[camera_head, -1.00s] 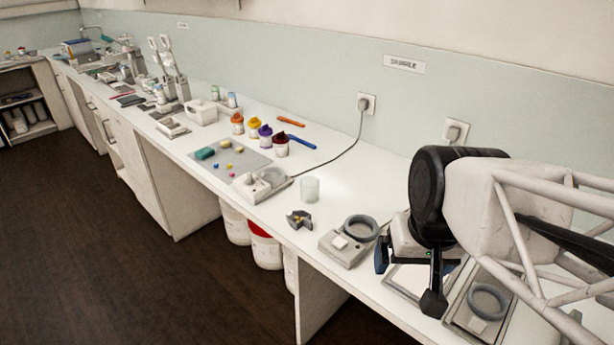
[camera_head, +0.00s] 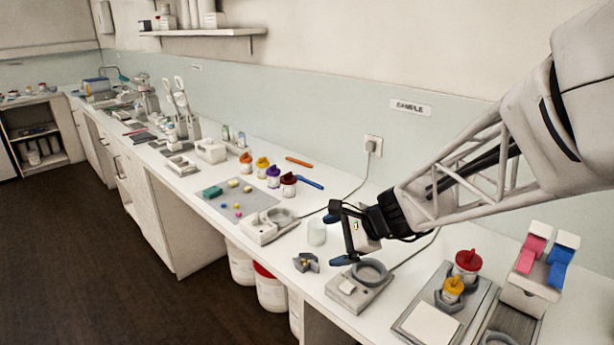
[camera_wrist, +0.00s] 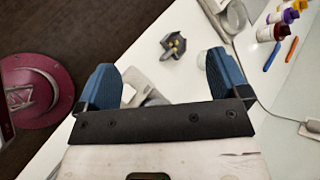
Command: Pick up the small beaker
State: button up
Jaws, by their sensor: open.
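The small beaker (camera_head: 317,231) is a pale, translucent cup. It stands upright on the white bench, left of my gripper in the head view. My gripper (camera_head: 338,237) is open and empty, its blue-tipped fingers spread just right of the beaker and apart from it as far as I can tell. In the wrist view my gripper (camera_wrist: 160,62) shows both blue fingers wide apart. A pale edge beside the right finger there seems to be the beaker, mostly hidden.
A grey angular holder (camera_head: 306,262) sits near the bench's front edge. A grey device with a ring (camera_head: 360,285) lies below my gripper. Another ringed device (camera_head: 262,229) is left of the beaker. Capped jars (camera_head: 288,184) stand further left. A cable runs along the back.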

jog(key=w+f+m+t+y, duration=0.1)
jog(key=w+f+m+t, duration=0.25)
jog(key=w+m, duration=0.5)
jog(key=m+t, duration=0.2)
jog(key=m, duration=0.2)
send_near(311, 224)
jog(key=shift+s+r+h, duration=0.25)
jog(key=shift+r+h, duration=0.05)
jog(key=shift+r, duration=0.1)
jog(key=shift+a, duration=0.15)
jog(key=shift+x, duration=1.2)
jog(key=shift+w+f, duration=0.1)
jog(key=shift+f, duration=0.05)
jog(key=shift+x, duration=2.5)
jog(key=shift+c, duration=0.2)
